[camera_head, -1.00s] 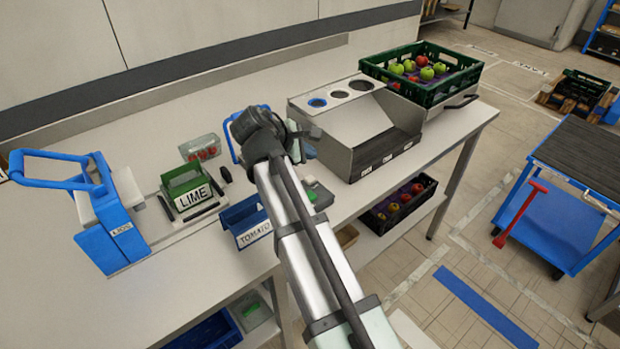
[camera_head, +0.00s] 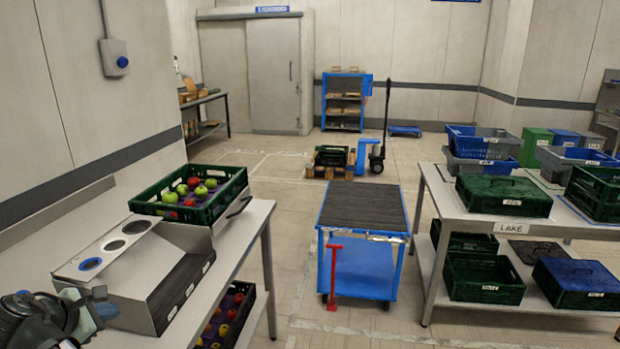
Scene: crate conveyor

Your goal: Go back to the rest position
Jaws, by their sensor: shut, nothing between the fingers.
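My arm shows at the lower left corner, with dark joints and a pale grey link. My gripper (camera_head: 98,305) is partly seen at its right side, over the bench by the grey sorting box. It is shut and holds nothing that I can see. The fingertips are small and partly hidden by the arm.
The grey sorting box (camera_head: 150,295) with three round holes stands close to my arm. Behind it a green crate (camera_head: 215,212) holds red and green apples. A blue cart (camera_head: 362,268) stands mid-floor. A table (camera_head: 470,222) with crates is at right.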

